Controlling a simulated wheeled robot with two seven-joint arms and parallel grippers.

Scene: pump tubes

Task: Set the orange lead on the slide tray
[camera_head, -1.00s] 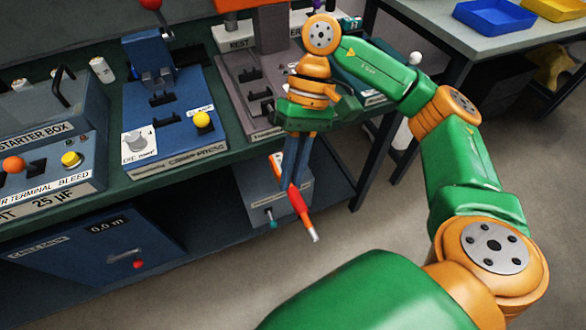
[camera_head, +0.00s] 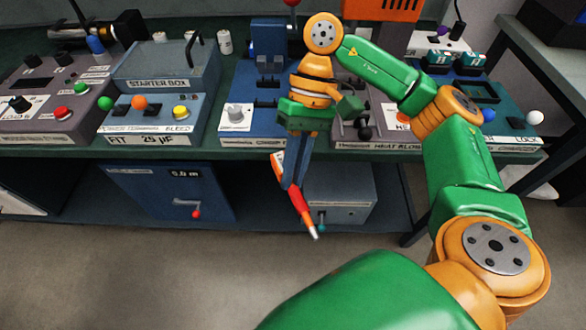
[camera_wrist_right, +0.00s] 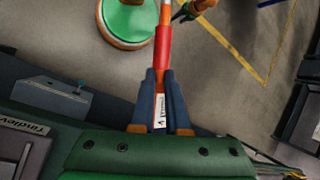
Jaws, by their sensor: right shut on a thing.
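The orange lead (camera_head: 304,212) has a red-orange sleeve and a pale metal tip. It hangs tilted below my right gripper (camera_head: 291,184), in front of the bench's lower shelf. My right gripper is shut on it. In the right wrist view, the lead (camera_wrist_right: 162,48) sticks out from between the blue fingers (camera_wrist_right: 160,76), with a white label between them. I cannot tell for sure which part is the slide tray; a teal unit (camera_head: 512,142) with a dark rectangular recess and a LOCK label stands at the bench's right end. My left gripper is not in view.
The bench's front edge (camera_head: 230,155) lies just behind the gripper. A starter box (camera_head: 158,84), a blue press unit (camera_head: 256,128) and a grey heat block (camera_head: 375,144) stand on it. A grey box (camera_head: 340,190) sits on the lower shelf. The floor in front is clear.

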